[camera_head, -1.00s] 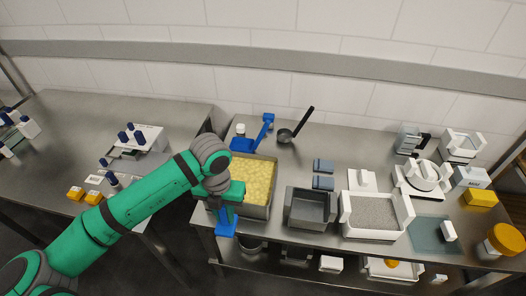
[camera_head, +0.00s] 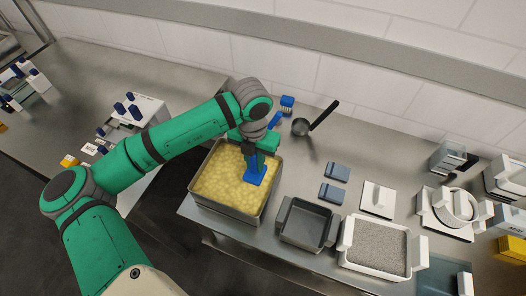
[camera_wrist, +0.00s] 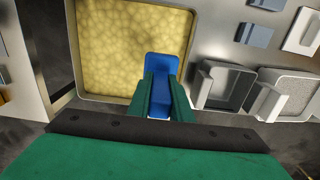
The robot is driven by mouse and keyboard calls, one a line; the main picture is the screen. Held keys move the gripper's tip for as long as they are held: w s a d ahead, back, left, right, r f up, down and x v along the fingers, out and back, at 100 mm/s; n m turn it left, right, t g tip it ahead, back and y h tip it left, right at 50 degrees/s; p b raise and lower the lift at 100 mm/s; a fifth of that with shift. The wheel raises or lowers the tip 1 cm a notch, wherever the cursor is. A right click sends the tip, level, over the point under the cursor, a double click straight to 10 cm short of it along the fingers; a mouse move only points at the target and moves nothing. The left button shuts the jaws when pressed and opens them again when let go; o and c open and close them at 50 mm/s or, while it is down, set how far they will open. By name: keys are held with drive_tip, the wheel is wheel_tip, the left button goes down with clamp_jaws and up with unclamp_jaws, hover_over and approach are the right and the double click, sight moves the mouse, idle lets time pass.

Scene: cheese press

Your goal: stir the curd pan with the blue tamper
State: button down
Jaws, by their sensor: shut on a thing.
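The curd pan (camera_head: 205,203) is a rectangular metal pan full of yellow lumpy curd. It stands near the front left of the right-hand table and also shows in the wrist view (camera_wrist: 78,93). My gripper (camera_head: 257,150) is shut on the blue tamper (camera_head: 256,174) and holds it over the right side of the pan. The tamper's flat blue end points down at the curd; whether it touches the curd I cannot tell. In the wrist view the blue tamper (camera_wrist: 161,68) sits between my two green fingers, at the pan's lower right edge.
A dark grey empty tray (camera_head: 303,226) stands right of the pan, then a white tray of grey grains (camera_head: 375,246). A black-handled ladle (camera_head: 302,126) and a blue brush-like item (camera_head: 287,103) lie behind. Two blue-grey blocks (camera_head: 336,172) lie further right.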

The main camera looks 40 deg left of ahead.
drive_tip(key=shift+w+f, duration=0.1)
drive_tip(key=shift+f, duration=0.55)
wheel_tip(320, 180, down, 9)
idle(0.5)
drive_tip(key=shift+f, duration=0.1)
idle(0.3)
